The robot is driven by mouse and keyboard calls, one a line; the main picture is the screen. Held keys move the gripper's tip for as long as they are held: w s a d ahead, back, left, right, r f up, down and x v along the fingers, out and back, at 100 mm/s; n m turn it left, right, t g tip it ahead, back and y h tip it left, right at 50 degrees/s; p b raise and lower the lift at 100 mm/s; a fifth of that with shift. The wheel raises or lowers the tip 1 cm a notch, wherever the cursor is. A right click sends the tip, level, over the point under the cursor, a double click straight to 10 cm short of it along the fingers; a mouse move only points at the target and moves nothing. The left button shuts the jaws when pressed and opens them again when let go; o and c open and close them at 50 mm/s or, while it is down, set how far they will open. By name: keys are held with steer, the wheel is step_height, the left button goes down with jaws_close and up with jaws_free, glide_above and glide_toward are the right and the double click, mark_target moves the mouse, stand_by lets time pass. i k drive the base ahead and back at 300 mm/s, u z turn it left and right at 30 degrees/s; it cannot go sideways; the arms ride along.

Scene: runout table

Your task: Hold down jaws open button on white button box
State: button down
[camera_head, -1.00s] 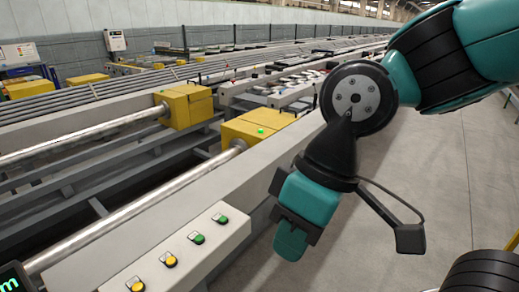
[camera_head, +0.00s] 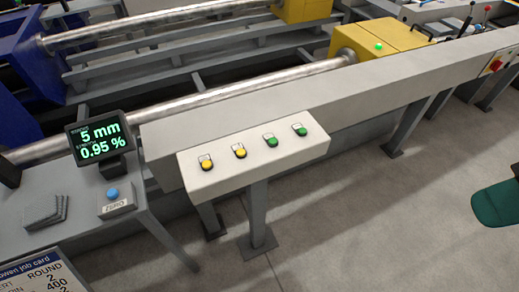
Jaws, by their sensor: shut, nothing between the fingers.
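The white button box (camera_head: 255,165) stands on legs in front of the grey rail, near the middle of the view. Its sloping top carries two yellow buttons, the left one (camera_head: 207,165) and the right one (camera_head: 240,152). To their right are two green buttons, one inner (camera_head: 272,141) and one outer (camera_head: 301,131). Each has a small label too small to read, so I cannot tell which is jaws open.
A red knob (camera_head: 495,64) is at upper right. Open floor (camera_head: 380,220) lies between box and gripper.

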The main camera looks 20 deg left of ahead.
mark_target(207, 164)
steer(key=z, duration=0.25)
steer(key=k, duration=0.9)
steer(key=u, duration=1.35)
steer(key=i, duration=0.5)
steer(key=z, duration=0.05)
